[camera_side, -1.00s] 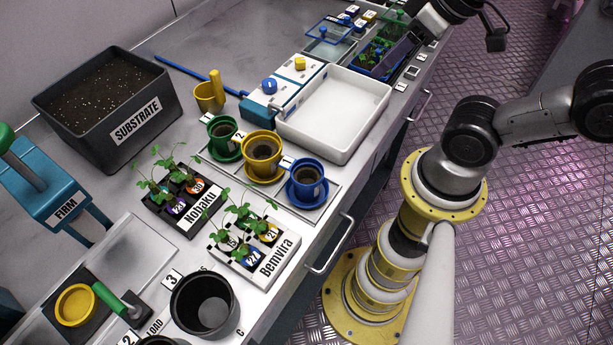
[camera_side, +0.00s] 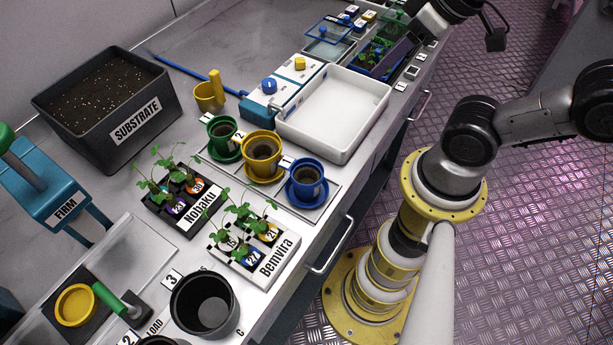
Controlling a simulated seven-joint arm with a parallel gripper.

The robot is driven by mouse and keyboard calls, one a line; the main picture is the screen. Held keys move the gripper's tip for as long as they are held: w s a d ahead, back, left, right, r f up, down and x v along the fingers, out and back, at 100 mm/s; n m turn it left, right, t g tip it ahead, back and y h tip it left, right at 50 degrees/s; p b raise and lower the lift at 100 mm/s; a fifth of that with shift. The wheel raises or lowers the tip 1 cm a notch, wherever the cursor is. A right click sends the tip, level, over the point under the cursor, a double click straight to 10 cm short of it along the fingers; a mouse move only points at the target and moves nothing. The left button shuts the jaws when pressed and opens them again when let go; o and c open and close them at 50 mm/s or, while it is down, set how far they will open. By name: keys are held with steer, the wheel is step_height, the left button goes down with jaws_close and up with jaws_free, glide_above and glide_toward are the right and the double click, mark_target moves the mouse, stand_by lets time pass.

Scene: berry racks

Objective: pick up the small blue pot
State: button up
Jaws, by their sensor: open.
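The small blue pot (camera_side: 305,181) stands upright on a blue saucer, on a pale tray near the front edge of the bench. My gripper (camera_side: 428,27) is at the top of the view, far behind and to the right of the pot, above the area by the purple-sided tray. It is open and well apart from the blue pot. Its fingertips are small and dark, and hard to make out.
A yellow pot (camera_side: 262,152) stands close to the left of the blue pot, with a green pot (camera_side: 223,133) beyond. A white basin (camera_side: 378,103) lies behind it. The Bemvira seedling rack (camera_side: 283,262) stands in front. A bench handle (camera_side: 340,247) juts out below.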

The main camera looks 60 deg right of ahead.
steer(key=shift+c, duration=0.2)
steer(key=shift+c, duration=0.6)
